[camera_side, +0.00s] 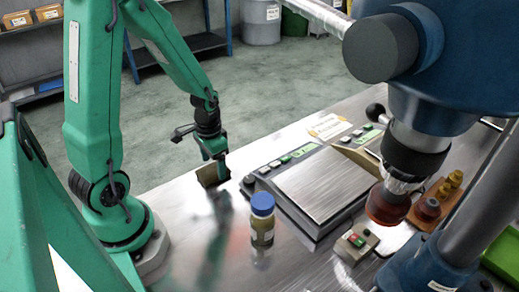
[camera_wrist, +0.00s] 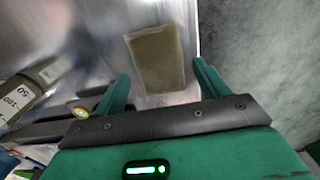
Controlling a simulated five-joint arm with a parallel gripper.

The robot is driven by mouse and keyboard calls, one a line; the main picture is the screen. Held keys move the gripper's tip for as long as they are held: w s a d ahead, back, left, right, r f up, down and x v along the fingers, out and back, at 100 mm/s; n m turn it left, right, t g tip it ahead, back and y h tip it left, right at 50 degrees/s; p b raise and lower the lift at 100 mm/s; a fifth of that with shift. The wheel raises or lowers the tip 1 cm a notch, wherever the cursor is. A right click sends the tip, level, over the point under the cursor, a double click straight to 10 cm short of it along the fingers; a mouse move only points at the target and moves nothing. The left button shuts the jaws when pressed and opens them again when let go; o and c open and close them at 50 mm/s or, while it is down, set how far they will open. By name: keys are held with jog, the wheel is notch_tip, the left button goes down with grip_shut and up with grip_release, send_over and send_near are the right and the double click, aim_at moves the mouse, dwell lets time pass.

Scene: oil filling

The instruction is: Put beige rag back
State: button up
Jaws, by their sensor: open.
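The beige rag (camera_side: 211,175) lies flat on the metal table near its far edge in the side view, a folded brownish-beige rectangle. It also shows in the wrist view (camera_wrist: 157,58), lying between and just beyond the fingertips. My gripper (camera_side: 217,156) is above the rag in the side view, pointing down. In the wrist view its two green fingers (camera_wrist: 162,85) are spread apart, with nothing between them but the rag on the table below. Whether the fingertips touch the rag cannot be told.
A blue-capped bottle (camera_side: 262,221) stands on the table, right of the rag. A scale with a metal plate (camera_side: 318,187) is behind it. A small red-green button box (camera_side: 355,243) and a large blue machine (camera_side: 440,100) are at right. The table edge is close to the rag.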

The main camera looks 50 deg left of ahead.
aim_at(215, 170)
notch_tip(215, 170, up, 11)
dwell(0.7)
dwell(0.5)
jog(key=s+d+r+t, duration=0.5)
jog(key=d+r, duration=0.4)
jog(key=r, duration=0.2)
jog(key=shift+s+d+r+t, duration=0.15)
jog(key=shift+s+r+t, duration=0.05)
jog(key=shift+r+t, duration=0.15)
dwell(0.5)
